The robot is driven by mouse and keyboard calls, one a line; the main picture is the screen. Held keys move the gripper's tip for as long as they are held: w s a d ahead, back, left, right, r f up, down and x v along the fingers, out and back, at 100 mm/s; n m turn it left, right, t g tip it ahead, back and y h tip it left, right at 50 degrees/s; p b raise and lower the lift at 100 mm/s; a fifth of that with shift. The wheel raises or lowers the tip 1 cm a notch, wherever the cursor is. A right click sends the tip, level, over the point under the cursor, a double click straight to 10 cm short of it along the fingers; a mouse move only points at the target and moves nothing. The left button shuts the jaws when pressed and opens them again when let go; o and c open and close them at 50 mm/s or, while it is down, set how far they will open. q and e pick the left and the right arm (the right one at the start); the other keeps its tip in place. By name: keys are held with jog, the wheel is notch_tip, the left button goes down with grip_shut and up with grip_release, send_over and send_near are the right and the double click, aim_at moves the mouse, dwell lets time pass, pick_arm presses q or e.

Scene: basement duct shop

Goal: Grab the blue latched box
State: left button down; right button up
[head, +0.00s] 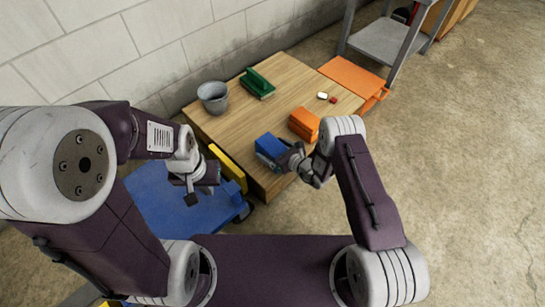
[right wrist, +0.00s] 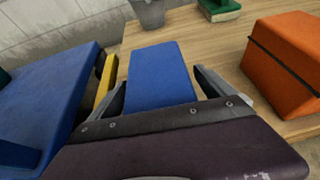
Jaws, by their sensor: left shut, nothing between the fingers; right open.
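The blue latched box (head: 270,146) sits at the near edge of the wooden table (head: 222,127). In the right wrist view the blue box (right wrist: 158,76) lies between the two fingers of my right gripper (right wrist: 160,92). The right gripper (head: 266,158) is open, with one finger on each side of the box; I cannot tell whether either finger touches it. My left gripper (head: 190,193) is shut and empty, above the blue cart, left of the table. The box's near end and any latch are hidden by the right gripper.
An orange box (head: 304,124) stands right of the blue box. A grey bucket (head: 213,97), a green item (head: 257,83) and small white (head: 322,96) and red (head: 333,100) pieces are on the table. A blue cart (head: 150,199) with a yellow bar (head: 228,168) stands to the left.

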jog(key=c, duration=1.9)
jog(key=shift+r, duration=0.15)
notch_tip(320, 180, up, 5)
jog(key=p, duration=0.5)
jog(key=shift+s+d+r, duration=0.1)
jog(key=shift+s, duration=0.05)
jog(key=shift+a+r+p+v, duration=0.2)
jog(key=shift+p+v, duration=0.85)
jog(key=shift+v, duration=1.05)
jog(key=shift+a+r+p+v, duration=0.2)
jog(key=shift+p+v, duration=0.85)
jog(key=shift+v, duration=1)
jog(key=shift+a+r+p+v, duration=0.2)
jog(key=shift+p+v, duration=0.85)
jog(key=shift+v, duration=1.05)
